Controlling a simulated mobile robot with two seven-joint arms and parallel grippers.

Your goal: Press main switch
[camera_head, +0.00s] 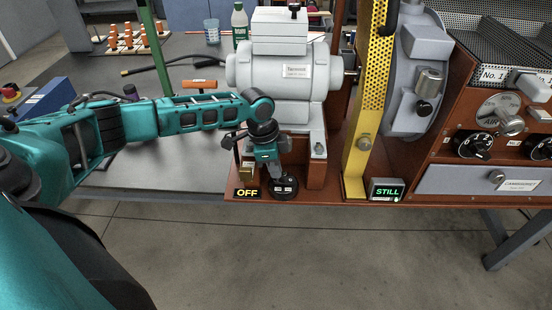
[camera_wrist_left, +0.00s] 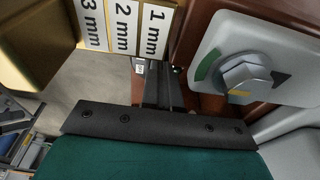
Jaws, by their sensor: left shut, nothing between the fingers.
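My left gripper (camera_head: 277,179) is shut and empty, pointing down over the front left corner of the brown machine base. A small black sign reading OFF (camera_head: 247,193) in yellow stands at the base's front edge, left of the fingertips. A round black part (camera_head: 287,190) with a pale label sits at the fingertips; I cannot tell whether they touch it. No part is readably marked as the main switch. In the left wrist view the dark closed fingers (camera_wrist_left: 160,88) show between a brass block (camera_wrist_left: 105,60) and a grey plate with a knob (camera_wrist_left: 245,72). My right gripper is not in view.
A grey motor (camera_head: 270,75) stands behind the gripper. A control panel with dials (camera_head: 473,145) is farther right. Open floor lies in front.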

